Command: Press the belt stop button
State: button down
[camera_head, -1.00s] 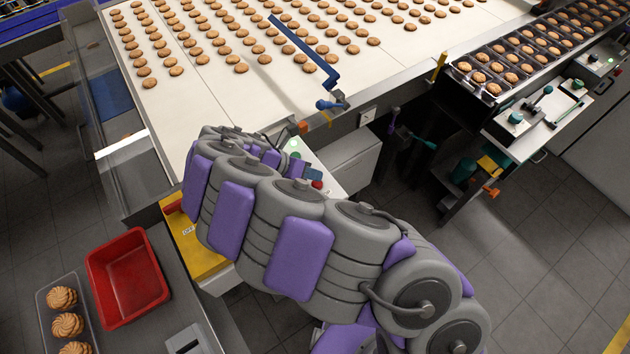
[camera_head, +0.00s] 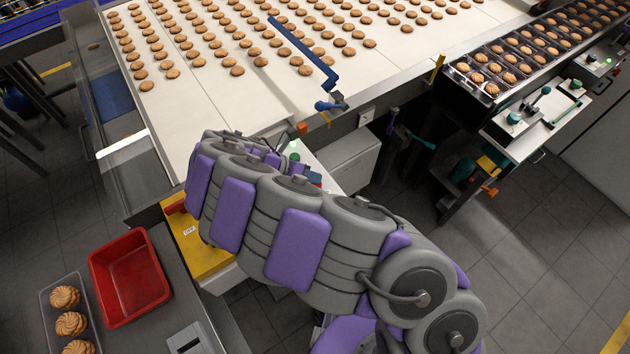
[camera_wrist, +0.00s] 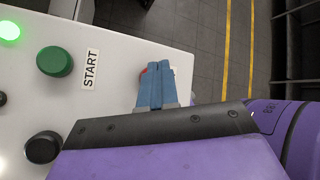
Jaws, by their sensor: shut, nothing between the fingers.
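The control panel (camera_wrist: 110,60) fills the left of the wrist view. On it are a green button (camera_wrist: 54,61) beside a START label (camera_wrist: 90,69). A red button (camera_wrist: 144,72) shows only as a sliver behind the blue fingers of my gripper (camera_wrist: 158,68); the rest is hidden. The fingers are shut together and empty, over the red button; I cannot tell whether they touch it. In the head view, my fingers (camera_head: 314,178) show just beyond my arm, near the panel's green button (camera_head: 294,157). The red button is hidden there.
The biscuit belt (camera_head: 185,115) lies behind the panel, with a blue bar (camera_head: 303,52) above it. A yellow box (camera_head: 205,258) with a red handle stands left of my arm. A red bin (camera_head: 128,277) and a biscuit tray (camera_head: 57,300) are at lower left.

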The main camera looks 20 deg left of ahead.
jog(key=shift+f, duration=0.55)
dwell(0.7)
jog(key=shift+r+p, duration=0.15)
jog(key=shift+p, duration=0.25)
jog(key=shift+d+r+p, duration=0.15)
jog(key=shift+r+p, duration=0.7)
jog(key=shift+p, duration=0.4)
notch_tip(320, 180, up, 5)
jog(key=p, duration=0.5)
jog(key=shift+p, duration=0.4)
